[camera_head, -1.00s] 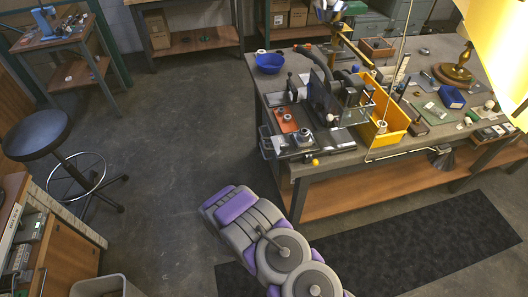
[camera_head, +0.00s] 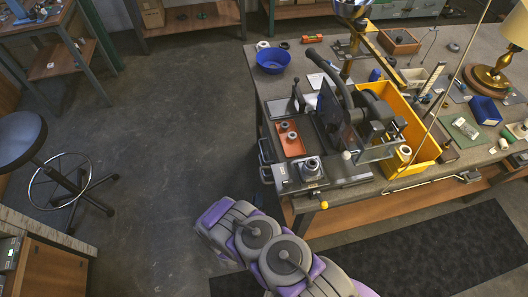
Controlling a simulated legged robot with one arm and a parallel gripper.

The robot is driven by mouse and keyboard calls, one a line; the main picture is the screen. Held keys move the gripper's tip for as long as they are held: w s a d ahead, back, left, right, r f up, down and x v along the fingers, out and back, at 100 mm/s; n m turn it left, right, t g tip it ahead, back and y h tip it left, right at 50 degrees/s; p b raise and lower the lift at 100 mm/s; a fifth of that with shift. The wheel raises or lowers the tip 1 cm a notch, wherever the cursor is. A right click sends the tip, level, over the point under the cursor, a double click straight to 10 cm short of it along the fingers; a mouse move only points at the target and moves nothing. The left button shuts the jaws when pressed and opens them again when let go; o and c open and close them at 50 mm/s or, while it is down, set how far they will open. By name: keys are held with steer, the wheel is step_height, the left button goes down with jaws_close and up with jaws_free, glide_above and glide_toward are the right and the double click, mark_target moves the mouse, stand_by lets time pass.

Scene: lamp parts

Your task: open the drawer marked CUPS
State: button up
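I see no drawer marked CUPS, and no readable label of that name shows. My purple and grey arm reaches up from the bottom of the view to the near left corner of the workbench. No gripper fingers show at its far end, so whether the gripper is open or shut is hidden.
The workbench (camera_head: 262,88) holds a blue bowl (camera_head: 272,61), a dark machine with an orange tray (camera_head: 291,138), a yellow bin (camera_head: 424,148) and a brass lamp (camera_head: 489,78). A stool (camera_head: 21,137) and wooden cabinet (camera_head: 52,272) stand left. Open floor (camera_head: 165,130) lies between.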

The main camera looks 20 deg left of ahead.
steer(key=b+x, duration=0.1)
steer(key=x, duration=0.4)
steer(key=b+x, duration=0.2)
steer(key=x, duration=0.4)
steer(key=b+x, duration=0.2)
steer(key=x, duration=0.3)
steer(key=shift+w+d+r, duration=0.15)
steer(key=shift+w+r, duration=0.1)
steer(key=shift+w, duration=0.3)
steer(key=shift+w+f, duration=0.1)
steer(key=shift+w, duration=0.5)
steer(key=shift+w+a, duration=0.15)
steer(key=shift+a, duration=0.2)
steer(key=shift+d, duration=0.15)
steer(key=c, duration=0.4)
steer(key=shift+f, duration=0.1)
jaws_close()
steer(key=shift+d, duration=0.1)
